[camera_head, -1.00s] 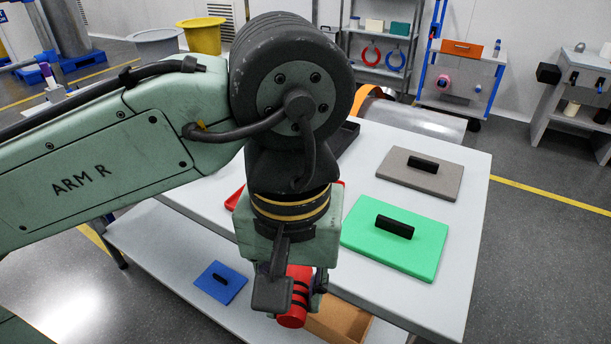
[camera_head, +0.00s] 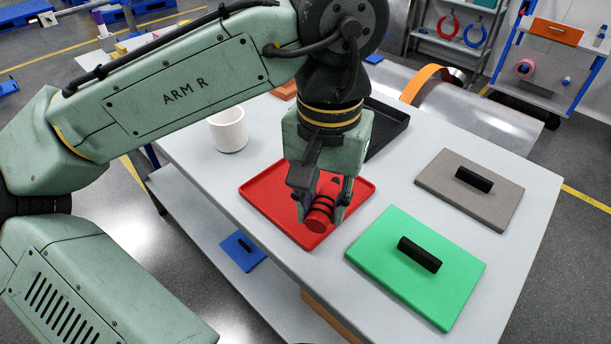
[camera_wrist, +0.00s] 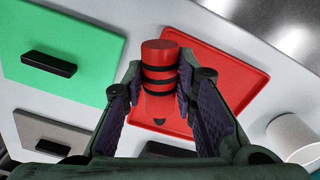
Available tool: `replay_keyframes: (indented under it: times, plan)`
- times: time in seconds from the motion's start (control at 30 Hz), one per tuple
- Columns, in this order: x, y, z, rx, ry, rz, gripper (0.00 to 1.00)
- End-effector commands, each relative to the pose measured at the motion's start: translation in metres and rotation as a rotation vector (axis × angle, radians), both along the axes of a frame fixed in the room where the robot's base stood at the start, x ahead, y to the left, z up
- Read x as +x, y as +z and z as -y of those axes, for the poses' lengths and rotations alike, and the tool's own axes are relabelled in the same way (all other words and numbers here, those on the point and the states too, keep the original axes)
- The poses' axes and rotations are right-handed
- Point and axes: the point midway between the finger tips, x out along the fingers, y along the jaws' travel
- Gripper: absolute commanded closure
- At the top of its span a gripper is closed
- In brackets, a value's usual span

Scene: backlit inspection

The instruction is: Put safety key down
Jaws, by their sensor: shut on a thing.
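The safety key is a red cylinder with black bands (camera_head: 320,212). My gripper (camera_head: 327,205) is shut on it and holds it over the front right part of the red tray (camera_head: 262,190). In the wrist view the key (camera_wrist: 160,60) sits between the two fingers (camera_wrist: 160,105), with the red tray (camera_wrist: 235,70) behind it. I cannot tell whether the key touches the tray floor. Part of the tray is hidden behind my gripper.
A green board with a black handle (camera_head: 375,250) lies right of the tray, and a grey one (camera_head: 440,185) beyond it. A white cup (camera_head: 228,130) stands behind left. A black tray (camera_head: 385,125) is behind my gripper. A blue board (camera_head: 240,252) lies on the lower shelf.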

Motion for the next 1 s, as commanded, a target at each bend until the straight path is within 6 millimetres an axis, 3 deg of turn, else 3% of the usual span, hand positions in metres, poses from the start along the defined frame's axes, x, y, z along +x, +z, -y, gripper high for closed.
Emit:
replay_keyframes:
  times: [0.2, 0.5, 0.73, 1.0]
  plan:
    - [0.048, -0.003, -0.016, 0.000, 0.003, -0.002, 1.00]
    - [0.077, -0.006, -0.025, 0.000, 0.003, -0.001, 1.00]
    - [0.077, -0.039, -0.026, 0.002, 0.000, 0.000, 1.00]
    - [0.078, -0.043, -0.025, 0.001, 0.000, 0.001, 1.00]
